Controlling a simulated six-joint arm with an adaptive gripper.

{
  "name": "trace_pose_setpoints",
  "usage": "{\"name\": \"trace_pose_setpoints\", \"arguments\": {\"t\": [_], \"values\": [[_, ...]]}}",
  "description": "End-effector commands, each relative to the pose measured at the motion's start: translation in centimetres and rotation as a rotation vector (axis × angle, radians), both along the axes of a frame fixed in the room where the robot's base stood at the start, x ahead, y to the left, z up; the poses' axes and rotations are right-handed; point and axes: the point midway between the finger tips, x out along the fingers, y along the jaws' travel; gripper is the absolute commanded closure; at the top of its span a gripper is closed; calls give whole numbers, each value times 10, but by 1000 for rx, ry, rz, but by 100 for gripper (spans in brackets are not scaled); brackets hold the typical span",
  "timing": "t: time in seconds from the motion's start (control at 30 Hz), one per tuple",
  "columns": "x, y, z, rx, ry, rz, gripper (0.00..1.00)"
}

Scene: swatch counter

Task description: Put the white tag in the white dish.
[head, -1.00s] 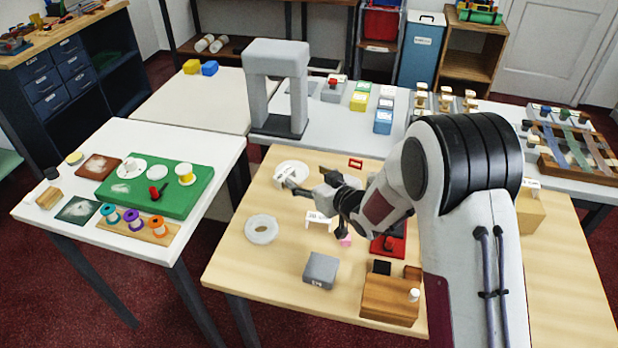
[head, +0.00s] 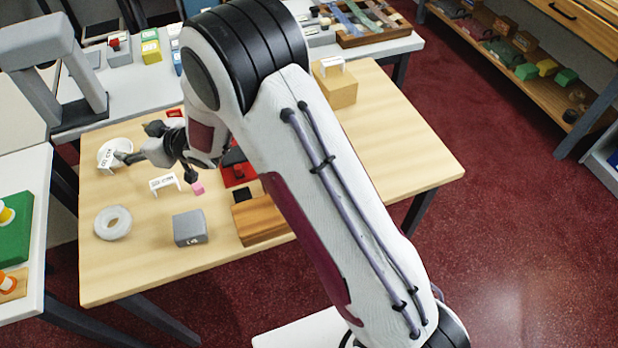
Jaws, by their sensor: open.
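The white dish (head: 116,145) is on the wooden table at its back left, partly covered by my gripper. A white tag (head: 106,161) with dark lettering is at the near side of the dish, within or over its rim; I cannot tell if it rests on the bottom. My gripper (head: 123,158) is open, its fingertips right beside this tag at the dish. I cannot tell if they touch it. A similar white tag (head: 165,182) with lettering stands on the table, in front of the dish to the right. Another white tag (head: 332,65) is on a tan box.
A grey arch (head: 50,85) stands behind. The table's right part is clear.

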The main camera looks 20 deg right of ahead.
Motion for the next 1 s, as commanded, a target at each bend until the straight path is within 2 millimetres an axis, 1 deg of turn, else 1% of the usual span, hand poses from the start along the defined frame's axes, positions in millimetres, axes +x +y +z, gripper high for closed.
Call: {"name": "trace_pose_setpoints", "arguments": {"t": [0.03,0.2,0.47,0.6,0.77,1.0], "values": [[2,-8,9,-9,-2,-16,38],[4,-41,37,-56,10,-87,38],[-6,-98,78,-125,47,-205,38],[-17,-128,98,-155,74,-267,38],[-35,-162,119,-184,106,-334,38],[-71,-208,146,-220,167,-428,38]]}}
